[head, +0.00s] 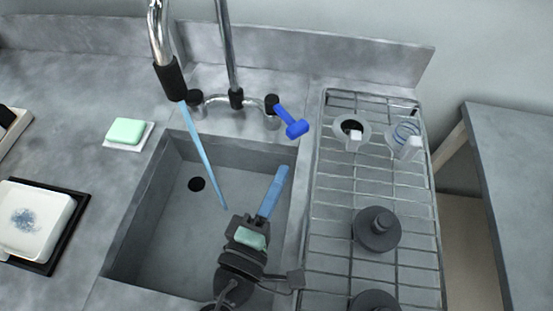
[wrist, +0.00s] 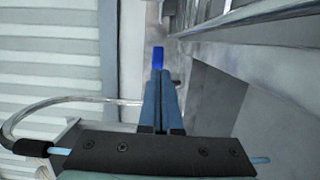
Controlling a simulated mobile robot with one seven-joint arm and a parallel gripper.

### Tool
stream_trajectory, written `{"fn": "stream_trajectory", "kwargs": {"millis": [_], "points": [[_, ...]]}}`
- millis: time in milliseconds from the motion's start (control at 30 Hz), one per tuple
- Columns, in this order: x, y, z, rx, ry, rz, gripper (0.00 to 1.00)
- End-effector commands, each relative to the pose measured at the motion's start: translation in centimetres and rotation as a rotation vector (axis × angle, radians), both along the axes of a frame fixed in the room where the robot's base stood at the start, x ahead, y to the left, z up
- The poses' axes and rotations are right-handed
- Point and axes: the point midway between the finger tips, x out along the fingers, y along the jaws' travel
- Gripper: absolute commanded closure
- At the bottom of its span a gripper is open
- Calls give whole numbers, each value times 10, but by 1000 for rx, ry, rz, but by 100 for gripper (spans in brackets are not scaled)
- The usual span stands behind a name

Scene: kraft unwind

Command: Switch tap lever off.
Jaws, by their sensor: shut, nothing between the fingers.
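The tap (head: 231,70) stands behind the sink, with a chrome spout ending in a black nozzle (head: 170,80). A thin blue stream of water (head: 205,155) runs from the nozzle into the basin. The bright blue tap lever (head: 291,122) sticks out from the black right-hand valve, towards the front right. My gripper (head: 281,172) has its blue fingers shut and empty over the right part of the sink, apart from the lever and in front of it. In the wrist view the blue lever (wrist: 158,57) shows just beyond the closed fingertips (wrist: 161,76).
The sink basin (head: 165,235) has a dark drain. A wire drying rack (head: 330,185) with cups and dark round items stands close on the right. Green soap (head: 126,131) and a white dish (head: 38,220) lie left.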

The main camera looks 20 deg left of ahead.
Motion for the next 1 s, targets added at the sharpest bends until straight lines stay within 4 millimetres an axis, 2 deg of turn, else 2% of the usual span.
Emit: {"fn": "stream_trajectory", "kwargs": {"millis": [100,300,900,1000], "points": [[-14,-5,-2,1,2,2,100],[-23,-8,0,1,1,2,100],[-24,-8,0,2,0,4,100],[-17,-9,12,47,-13,-7,100]]}}
